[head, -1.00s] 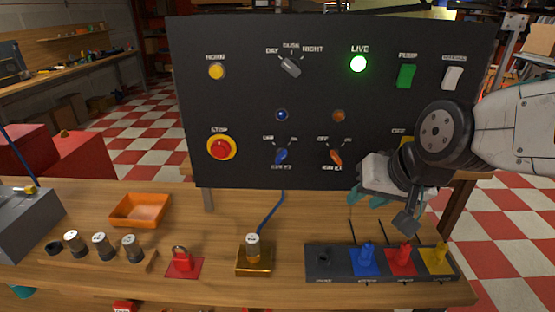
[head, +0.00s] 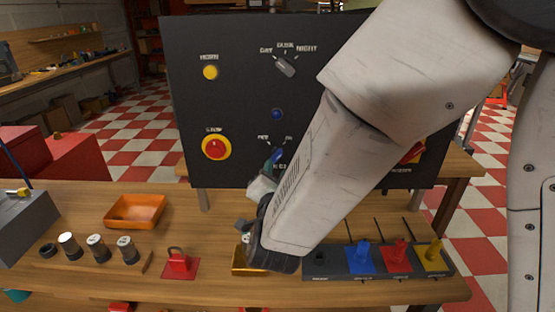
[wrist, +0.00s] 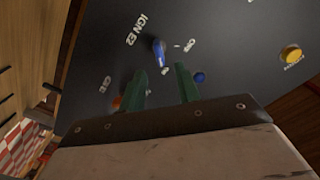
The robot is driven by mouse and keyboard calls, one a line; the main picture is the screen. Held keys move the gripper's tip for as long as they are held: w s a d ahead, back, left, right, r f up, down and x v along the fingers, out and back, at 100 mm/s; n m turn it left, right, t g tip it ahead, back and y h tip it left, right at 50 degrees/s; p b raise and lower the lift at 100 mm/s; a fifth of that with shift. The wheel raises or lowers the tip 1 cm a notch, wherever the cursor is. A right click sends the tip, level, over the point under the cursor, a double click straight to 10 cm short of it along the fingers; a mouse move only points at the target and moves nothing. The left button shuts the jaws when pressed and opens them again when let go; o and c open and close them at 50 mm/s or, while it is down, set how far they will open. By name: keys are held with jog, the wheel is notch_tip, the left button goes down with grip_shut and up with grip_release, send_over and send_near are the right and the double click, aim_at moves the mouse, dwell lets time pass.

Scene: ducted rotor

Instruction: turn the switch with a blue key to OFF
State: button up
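The blue key switch (head: 277,156) sits low on the black panel, between an OFF mark at left and an ON mark at right. Its handle leans to the upper right, toward ON. In the wrist view the blue key (wrist: 158,52) lies just beyond my fingertips, above the gap between them. My gripper (wrist: 160,78) is open, with its two green fingers apart and nothing between them. In the head view my gripper (head: 268,170) is just below and left of the key, partly hidden by my forearm. I cannot tell whether a finger touches the key.
A blue lamp (head: 277,114) is above the key. A red stop button (head: 216,146) is to the left and a selector knob (head: 285,65) above. My arm hides the panel's right half. On the bench are an orange tray (head: 135,211) and a red padlock (head: 178,262).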

aim_at(277, 158)
jog(key=w, duration=0.6)
jog(key=shift+w+d, duration=0.15)
jog(key=shift+w, duration=0.1)
grip_shut()
